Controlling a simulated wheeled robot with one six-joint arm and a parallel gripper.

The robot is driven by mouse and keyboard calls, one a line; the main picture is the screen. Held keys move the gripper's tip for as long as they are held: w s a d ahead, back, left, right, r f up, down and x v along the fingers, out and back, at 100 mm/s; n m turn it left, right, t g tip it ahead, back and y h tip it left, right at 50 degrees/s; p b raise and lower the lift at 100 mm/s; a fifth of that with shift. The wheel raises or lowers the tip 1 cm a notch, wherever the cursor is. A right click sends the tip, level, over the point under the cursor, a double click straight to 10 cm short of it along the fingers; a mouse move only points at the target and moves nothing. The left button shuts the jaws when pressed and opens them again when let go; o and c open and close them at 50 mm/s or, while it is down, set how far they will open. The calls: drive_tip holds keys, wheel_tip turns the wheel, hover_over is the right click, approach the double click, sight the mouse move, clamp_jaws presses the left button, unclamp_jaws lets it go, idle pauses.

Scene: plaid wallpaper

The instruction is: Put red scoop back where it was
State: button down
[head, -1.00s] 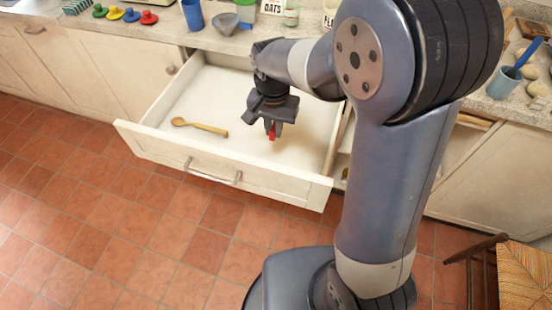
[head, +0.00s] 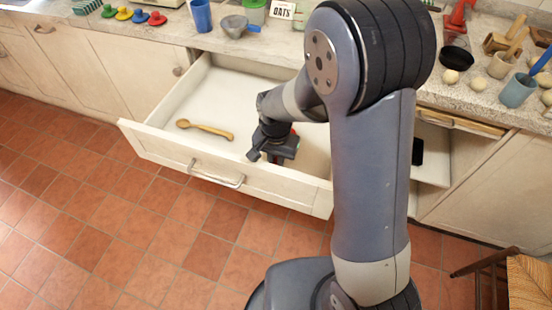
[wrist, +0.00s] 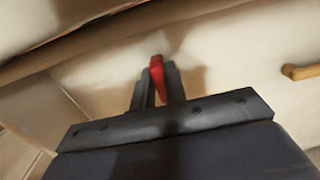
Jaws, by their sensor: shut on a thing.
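The red scoop (wrist: 157,78) is between the fingers of my gripper (wrist: 156,90) in the wrist view, with only part of its red surface showing. The gripper is shut on it. In the head view my gripper (head: 276,158) is low inside the open drawer (head: 222,85), toward its front right part. A small bit of red shows beside it there; the rest of the scoop is hidden. I cannot tell whether the scoop touches the drawer floor.
A wooden spoon (head: 206,129) lies in the drawer, left of my gripper; its end also shows in the wrist view (wrist: 302,72). The drawer's front panel (head: 180,160) stands close to the gripper. The counter holds a blue cup (head: 201,17), a grey funnel (head: 236,26) and other items.

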drive_tip(key=shift+f, duration=0.1)
drive_tip(key=c, duration=1.4)
unclamp_jaws()
drive_tip(key=shift+c, duration=0.2)
wheel_tip(320, 180, up, 12)
drive_tip(key=p, duration=0.1)
drive_tip(key=shift+r, duration=0.2)
